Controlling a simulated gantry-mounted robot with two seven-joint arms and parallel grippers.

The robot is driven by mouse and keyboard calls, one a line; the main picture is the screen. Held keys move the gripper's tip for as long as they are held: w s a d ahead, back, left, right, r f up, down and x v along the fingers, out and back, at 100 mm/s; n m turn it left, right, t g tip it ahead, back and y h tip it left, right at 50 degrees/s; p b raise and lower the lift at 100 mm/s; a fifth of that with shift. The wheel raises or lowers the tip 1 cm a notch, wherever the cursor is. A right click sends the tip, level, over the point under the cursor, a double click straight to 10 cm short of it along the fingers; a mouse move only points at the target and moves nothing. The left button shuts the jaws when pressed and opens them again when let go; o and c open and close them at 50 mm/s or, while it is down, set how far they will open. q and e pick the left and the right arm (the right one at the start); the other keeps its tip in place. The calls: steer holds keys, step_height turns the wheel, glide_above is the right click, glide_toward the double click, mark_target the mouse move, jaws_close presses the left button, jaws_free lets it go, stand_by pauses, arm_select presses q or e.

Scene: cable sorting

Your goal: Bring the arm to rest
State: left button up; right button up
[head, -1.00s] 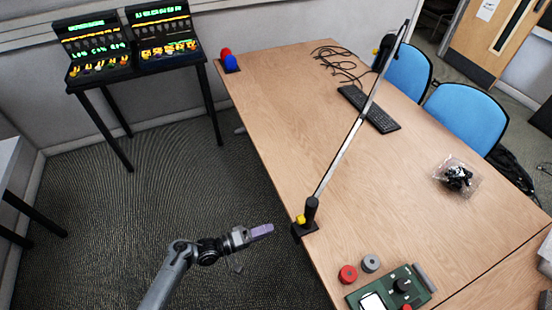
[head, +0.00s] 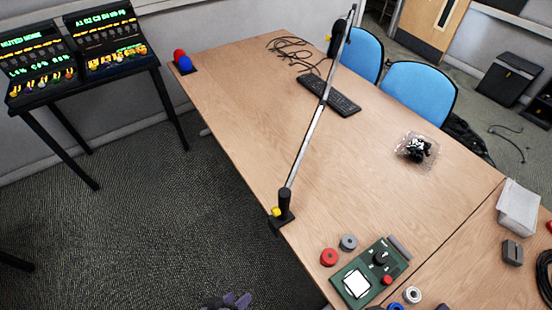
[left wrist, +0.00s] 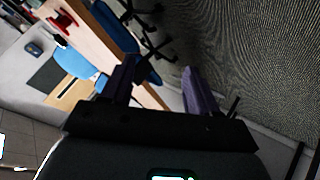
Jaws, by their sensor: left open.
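My left gripper (head: 228,301) shows only in part at the bottom edge of the head view, over the dark carpet and apart from the wooden table (head: 230,120). In the left wrist view my left gripper (left wrist: 158,78) has its two purple fingers spread, with nothing between them. The rest of my left arm is hidden below the head view. My right gripper is in neither view.
A jointed pole on a black base (head: 284,205) stands at the table's near edge. A green device (head: 365,275), red spool (head: 329,257) and grey spool (head: 348,242) lie nearby. A console stand (head: 100,50) is at the left. The carpet (head: 140,220) between is clear.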

arm_select(q)
steer(key=s+a+r+m+g+y+p, duration=0.1)
steer(key=s+a+r+g+y, duration=0.15)
steer(key=s+a+r, duration=0.35)
steer(key=s+a+r+m+g+y, duration=0.1)
steer(key=a+r+m+g+y, duration=0.2)
steer(key=r, duration=0.6)
step_height(320, 180, up, 28)
steer(key=n+t+p, duration=0.1)
steer(key=p, duration=2.7)
steer(key=shift+a, duration=0.35)
steer(key=shift+w+f+t, duration=0.1)
steer(key=shift+t, duration=0.15)
